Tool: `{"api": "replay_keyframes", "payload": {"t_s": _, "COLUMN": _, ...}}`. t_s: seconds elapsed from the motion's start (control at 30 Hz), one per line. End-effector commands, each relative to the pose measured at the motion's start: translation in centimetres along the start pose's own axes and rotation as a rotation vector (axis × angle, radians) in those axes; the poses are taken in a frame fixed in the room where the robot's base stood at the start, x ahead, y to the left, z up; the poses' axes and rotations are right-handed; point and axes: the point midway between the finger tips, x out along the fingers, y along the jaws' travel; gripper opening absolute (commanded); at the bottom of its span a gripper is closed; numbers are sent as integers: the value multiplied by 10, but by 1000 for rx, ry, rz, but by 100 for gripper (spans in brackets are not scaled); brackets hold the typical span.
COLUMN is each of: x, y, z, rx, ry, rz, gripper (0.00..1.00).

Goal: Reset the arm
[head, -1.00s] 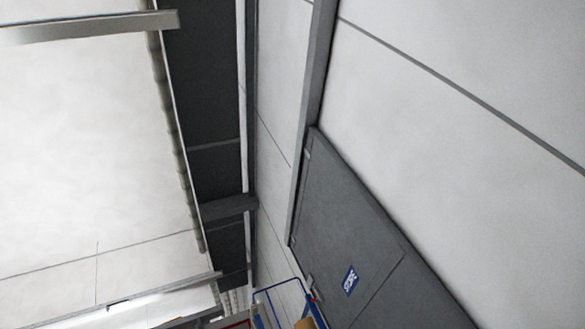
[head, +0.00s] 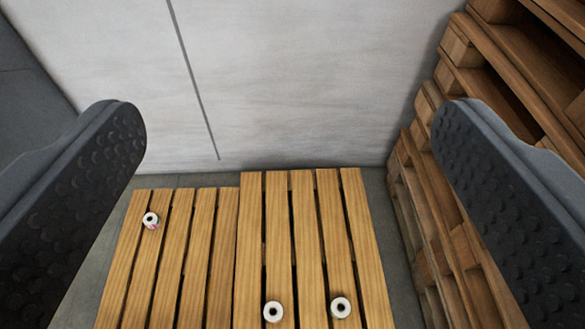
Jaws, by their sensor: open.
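My gripper (head: 288,120) is open and empty in the head view. Its two dark, studded fingers stand wide apart at the left and right of the picture. Between and beyond them lies a slatted wooden platform (head: 305,230), with a second slatted section (head: 185,250) on its left. Two white label rolls with dark cores, one (head: 273,311) and another (head: 341,307), sit on the near part of the right section.
A stack of wooden pallets (head: 465,235) rises at the right, partly behind the right finger. A pale panelled wall (head: 300,80) stands behind the platform. Grey floor (head: 160,181) shows in a strip along the wall. The space above the slats looks clear.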

Motion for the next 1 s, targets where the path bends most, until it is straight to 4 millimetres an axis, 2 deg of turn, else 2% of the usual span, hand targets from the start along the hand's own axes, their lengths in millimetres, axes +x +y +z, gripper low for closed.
{"api": "replay_keyframes", "payload": {"t_s": 0.17, "x": 0, "y": 0, "z": -1, "rx": 1, "ry": 0, "rz": -1, "gripper": 84}}
{"api": "replay_keyframes", "payload": {"t_s": 0.27, "x": -2, "y": 0, "z": -9, "rx": 1, "ry": 0, "rz": -1, "gripper": 84}}
{"api": "replay_keyframes", "payload": {"t_s": 0.6, "x": -13, "y": 0, "z": -60, "rx": 1, "ry": 0, "rz": -1, "gripper": 84}}
{"api": "replay_keyframes", "payload": {"t_s": 1.0, "x": -14, "y": 0, "z": -63, "rx": 1, "ry": 0, "rz": -1, "gripper": 84}}
